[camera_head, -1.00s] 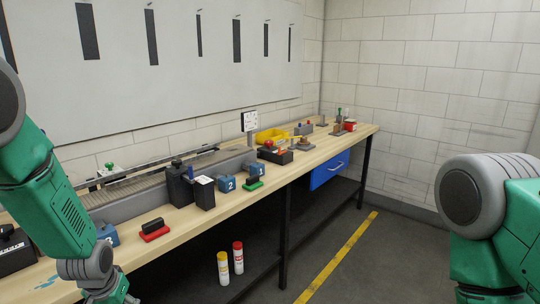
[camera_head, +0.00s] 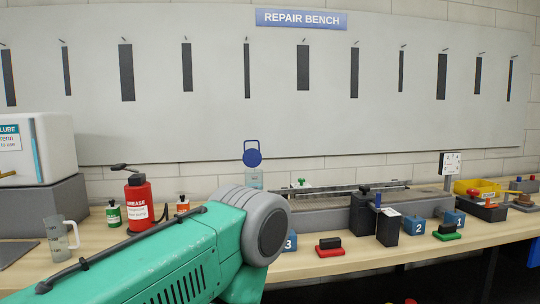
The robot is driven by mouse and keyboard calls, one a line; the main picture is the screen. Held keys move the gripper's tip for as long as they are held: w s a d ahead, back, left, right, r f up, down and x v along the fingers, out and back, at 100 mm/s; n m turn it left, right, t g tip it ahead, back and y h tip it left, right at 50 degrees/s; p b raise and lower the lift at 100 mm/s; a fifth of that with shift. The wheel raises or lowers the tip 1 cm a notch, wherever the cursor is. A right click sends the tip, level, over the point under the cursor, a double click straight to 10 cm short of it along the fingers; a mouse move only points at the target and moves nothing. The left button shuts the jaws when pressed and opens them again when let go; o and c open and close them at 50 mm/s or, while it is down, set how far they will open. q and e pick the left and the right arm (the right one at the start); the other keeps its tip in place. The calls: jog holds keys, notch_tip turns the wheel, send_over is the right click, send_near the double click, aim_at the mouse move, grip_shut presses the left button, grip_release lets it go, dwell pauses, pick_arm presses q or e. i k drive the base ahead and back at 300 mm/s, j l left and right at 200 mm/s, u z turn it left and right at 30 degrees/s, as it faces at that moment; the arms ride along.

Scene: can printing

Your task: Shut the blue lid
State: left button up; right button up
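The blue lid (camera_head: 252,155) stands raised, with a loop above it, over a clear bottle (camera_head: 254,179) at the back of the bench, near the wall. The lid looks open, tilted up and facing me. The lower part of the bottle is hidden behind my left arm, whose green link and grey joint cross the lower middle. My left gripper is outside the picture. My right arm and gripper are also out of view.
Left on the bench (camera_head: 355,259) are a red grease can (camera_head: 139,203), small bottles, a clear jug (camera_head: 60,238) and a white lube tank (camera_head: 40,148). To the right are a conveyor (camera_head: 330,213), red stamp (camera_head: 330,250), black boxes (camera_head: 388,228) and numbered blue blocks (camera_head: 412,229).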

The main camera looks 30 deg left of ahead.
aim_at(252, 158)
jog(key=u, duration=1.15)
